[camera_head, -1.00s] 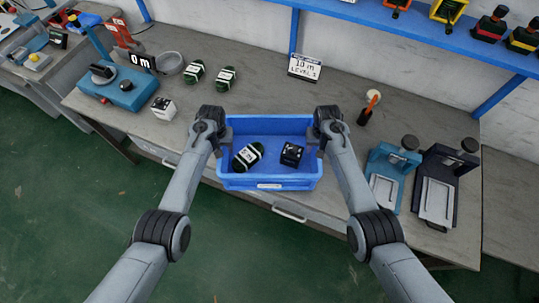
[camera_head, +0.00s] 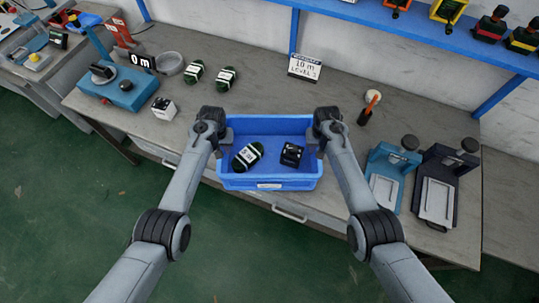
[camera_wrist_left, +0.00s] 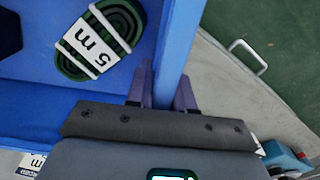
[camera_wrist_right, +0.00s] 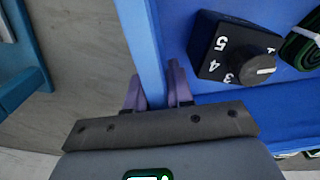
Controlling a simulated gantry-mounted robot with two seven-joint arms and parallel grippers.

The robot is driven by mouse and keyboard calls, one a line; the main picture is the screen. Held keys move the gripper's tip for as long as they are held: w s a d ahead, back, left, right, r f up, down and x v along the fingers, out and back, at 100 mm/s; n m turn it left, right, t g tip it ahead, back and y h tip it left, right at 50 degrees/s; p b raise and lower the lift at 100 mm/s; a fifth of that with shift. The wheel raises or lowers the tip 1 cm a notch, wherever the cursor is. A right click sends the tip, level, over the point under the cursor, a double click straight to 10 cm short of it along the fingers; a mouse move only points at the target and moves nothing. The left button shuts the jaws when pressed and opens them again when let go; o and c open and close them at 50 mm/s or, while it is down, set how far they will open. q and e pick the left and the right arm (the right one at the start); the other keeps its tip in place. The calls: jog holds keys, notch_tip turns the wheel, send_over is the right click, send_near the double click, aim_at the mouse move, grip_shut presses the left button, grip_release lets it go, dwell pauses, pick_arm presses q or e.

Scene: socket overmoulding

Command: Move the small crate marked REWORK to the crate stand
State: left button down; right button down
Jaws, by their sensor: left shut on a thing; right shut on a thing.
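A blue crate (camera_head: 240,183) is in the middle of the head view, level, in front of me at the bench's front edge. A small pale label (camera_head: 269,186) is on its front wall, too small to read. Inside lie a dark green coil (camera_head: 248,155) marked 5 m and a black box with a dial (camera_head: 292,154). My left gripper (camera_head: 219,143) is shut on the crate's left wall; its fingers (camera_wrist_left: 163,88) straddle the wall. My right gripper (camera_head: 321,143) is shut on the right wall, fingers (camera_wrist_right: 153,88) on both sides. I cannot pick out the crate stand.
The grey bench (camera_head: 265,90) has free room behind the crate. Two green coils (camera_head: 226,78), a white block (camera_head: 163,108) and a blue device (camera_head: 122,88) stand left. A sign (camera_head: 304,67) stands behind. Two presses (camera_head: 395,170) stand right. A blue shelf (camera_head: 400,25) overhangs the back.

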pick_arm(q)
jog(key=shift+r, duration=0.2)
pick_arm(e)
jog(key=shift+r, duration=0.2)
